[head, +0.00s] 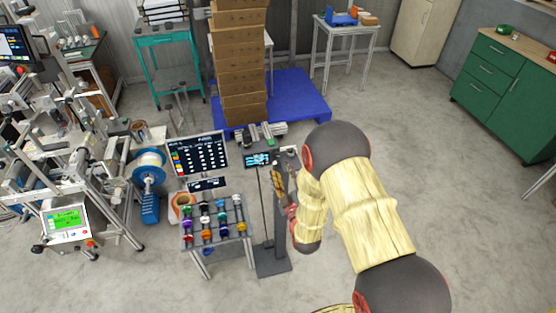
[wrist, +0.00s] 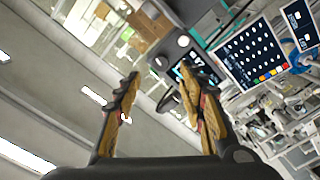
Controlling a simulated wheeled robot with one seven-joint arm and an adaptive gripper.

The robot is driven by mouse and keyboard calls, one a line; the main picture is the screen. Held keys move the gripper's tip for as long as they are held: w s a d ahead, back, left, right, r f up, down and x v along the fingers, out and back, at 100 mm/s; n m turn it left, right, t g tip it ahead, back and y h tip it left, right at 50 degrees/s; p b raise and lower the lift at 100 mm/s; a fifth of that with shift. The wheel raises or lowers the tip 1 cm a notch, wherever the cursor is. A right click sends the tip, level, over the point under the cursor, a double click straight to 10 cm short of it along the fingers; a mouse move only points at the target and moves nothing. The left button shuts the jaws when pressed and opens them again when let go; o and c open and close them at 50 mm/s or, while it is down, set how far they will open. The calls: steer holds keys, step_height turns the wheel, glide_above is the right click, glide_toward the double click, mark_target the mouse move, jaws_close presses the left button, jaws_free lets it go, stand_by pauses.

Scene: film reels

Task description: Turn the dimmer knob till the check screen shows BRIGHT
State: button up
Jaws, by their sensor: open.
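A small dark screen (head: 258,160) with cyan lettering stands on a thin post in the head view; its text is too small to read. The same dark panel with a lit cyan screen (wrist: 190,70) shows beyond the fingers in the wrist view. It has small pale round parts (wrist: 183,41); I cannot tell whether one is the dimmer knob. My gripper (wrist: 159,74) is open and empty, its two fingers spread in front of the panel. In the head view my gripper (head: 278,178) is just right of the screen, partly hidden by my arm.
A small table (head: 218,238) with rows of coloured reels stands left of the post, with a larger display (head: 199,156) behind it. Stacked brown boxes (head: 240,75) stand on a blue pallet (head: 300,100) at the back.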

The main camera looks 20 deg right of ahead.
mark_target(277, 156)
steer(key=w, duration=0.7)
steer(key=shift+c, duration=0.7)
jaws_close()
